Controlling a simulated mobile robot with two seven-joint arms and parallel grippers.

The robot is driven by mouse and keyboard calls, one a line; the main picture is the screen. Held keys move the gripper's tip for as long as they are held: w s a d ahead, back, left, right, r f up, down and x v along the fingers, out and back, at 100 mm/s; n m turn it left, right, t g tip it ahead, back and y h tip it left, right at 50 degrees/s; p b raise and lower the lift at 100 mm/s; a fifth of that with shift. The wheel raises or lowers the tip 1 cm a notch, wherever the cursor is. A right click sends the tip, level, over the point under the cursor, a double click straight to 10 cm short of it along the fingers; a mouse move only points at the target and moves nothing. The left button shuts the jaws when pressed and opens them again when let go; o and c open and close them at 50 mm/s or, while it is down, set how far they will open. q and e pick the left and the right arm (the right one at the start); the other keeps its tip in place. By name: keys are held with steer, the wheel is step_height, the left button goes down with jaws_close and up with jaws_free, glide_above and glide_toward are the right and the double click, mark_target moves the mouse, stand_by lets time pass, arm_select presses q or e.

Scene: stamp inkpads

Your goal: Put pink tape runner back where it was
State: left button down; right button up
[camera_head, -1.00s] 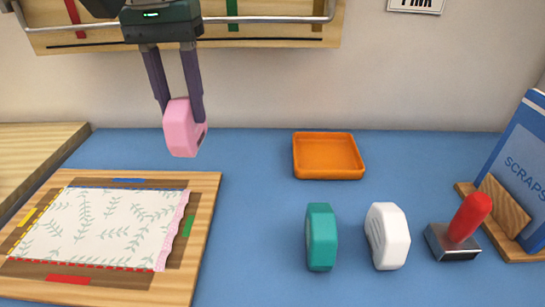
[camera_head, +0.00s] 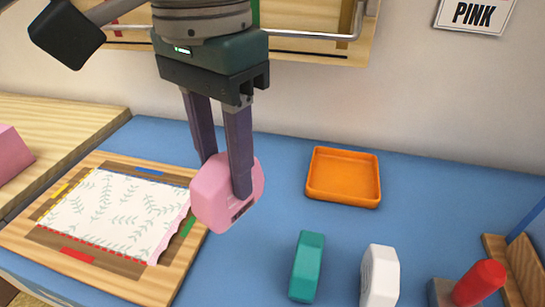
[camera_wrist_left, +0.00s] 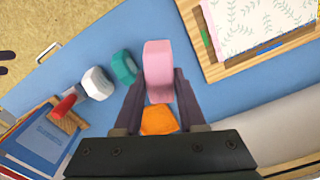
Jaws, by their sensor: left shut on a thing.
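The pink tape runner (camera_head: 212,194) is held between the fingers of my left gripper (camera_head: 222,180). It hangs above the blue table, near the right edge of the wooden board. In the left wrist view the pink tape runner (camera_wrist_left: 158,68) sits between the two fingertips (camera_wrist_left: 160,85), with blue table behind it. A teal tape runner (camera_head: 307,266) and a white tape runner (camera_head: 380,277) stand on the table to the right, apart from each other. My right gripper is not clearly seen.
An orange tray (camera_head: 343,200) lies empty at the back. A wooden board (camera_head: 110,290) with patterned paper (camera_head: 115,215) is at the left. A red-handled stamp (camera_head: 480,280) stands at the right. A sign reading PINK (camera_head: 474,14) hangs on the wall.

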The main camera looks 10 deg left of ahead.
arm_select(q)
step_height(320, 180, down, 12)
steer(key=shift+r+b, duration=0.1)
steer(key=shift+b, duration=1.15)
steer(key=shift+f, duration=0.2)
steer(key=shift+c, duration=2.4)
jaws_free()
step_height(320, 180, up, 12)
steer(key=p, duration=0.3)
steer(key=shift+r, duration=0.2)
steer(key=s+d+f+t+h, duration=0.2)
steer(key=s+d+f+h, duration=0.2)
steer(key=s+f, duration=0.35)
steer(key=s+a+f+n+t+y, duration=0.1)
steer(key=s+a+n+y, duration=0.2)
steer(key=s+a, duration=0.5)
steer(key=a, duration=0.4)
steer(key=shift+s+t+y, duration=0.3)
steer(key=shift+y, duration=0.1)
